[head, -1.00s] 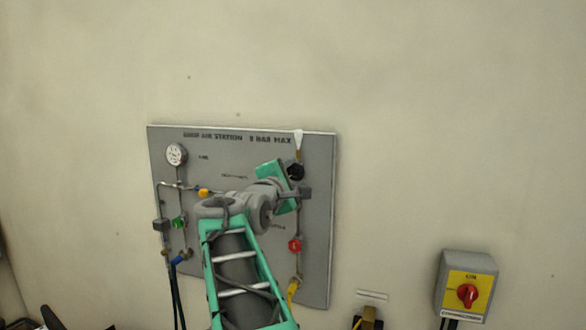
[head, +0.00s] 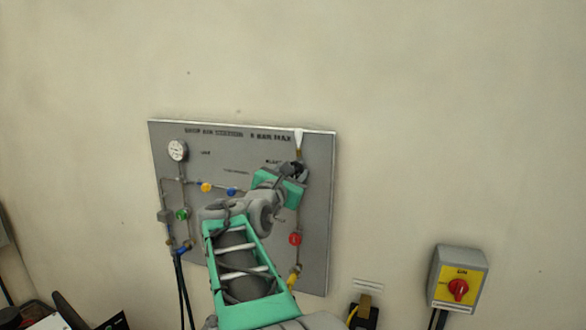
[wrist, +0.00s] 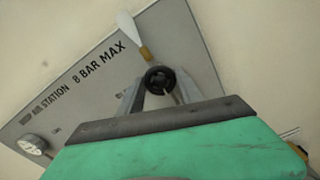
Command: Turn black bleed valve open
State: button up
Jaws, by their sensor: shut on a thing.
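The black bleed valve (wrist: 160,79) is a round black knob near the top right of the grey panel, below a white cone-shaped outlet (wrist: 130,33) on a brass fitting. In the head view the black valve (head: 298,170) is partly hidden by my gripper (head: 293,172). In the wrist view the two grey fingers of my gripper (wrist: 158,88) stand on either side of the knob and are shut on it. The knob's marked position cannot be read.
The grey panel (head: 318,220) also carries a white gauge (head: 178,150), a yellow knob (head: 206,187), a blue knob (head: 231,191), a green knob (head: 182,214) and a red knob (head: 295,239). A grey box with a red switch (head: 458,289) is on the wall at right.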

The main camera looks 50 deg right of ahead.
jog(key=shift+n, duration=0.4)
jog(key=o, duration=1.4)
jog(key=shift+c, duration=0.2)
jog(key=b+v, duration=0.2)
jog(key=v, duration=0.5)
jog(key=shift+s+a+b, duration=0.15)
jog(key=shift+a+b, duration=0.2)
